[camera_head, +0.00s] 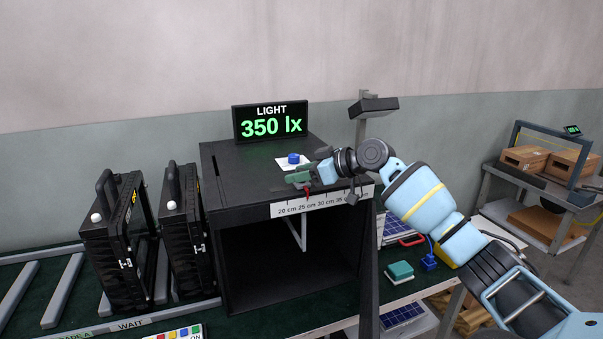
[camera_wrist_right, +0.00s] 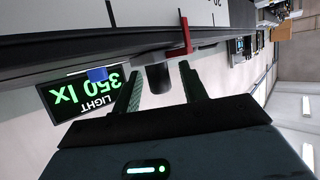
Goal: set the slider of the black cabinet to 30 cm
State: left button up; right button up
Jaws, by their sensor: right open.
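The black cabinet (camera_head: 225,262) stands on the bench with its front open. A white scale strip (camera_head: 318,201) runs along its top front edge, with 20 cm, 25 cm, 30 cm and 35 cm readable. The slider's red pointer (camera_head: 307,192) is near the 25 cm label. It also shows in the wrist view (camera_wrist_right: 186,36). My right gripper (camera_head: 303,175) is at the slider on the cabinet top. In the wrist view its open fingers (camera_wrist_right: 162,72) stand on both sides of the slider's dark knob (camera_wrist_right: 157,79), with gaps visible. My left gripper is out of view.
A light display (camera_head: 270,122) reading 350 lx stands behind the cabinet top. A blue knob (camera_head: 293,158) sits on a white patch there. A lamp-like post (camera_head: 373,106) rises behind my right arm.

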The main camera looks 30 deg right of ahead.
grip_shut()
jog(key=shift+d, duration=0.1)
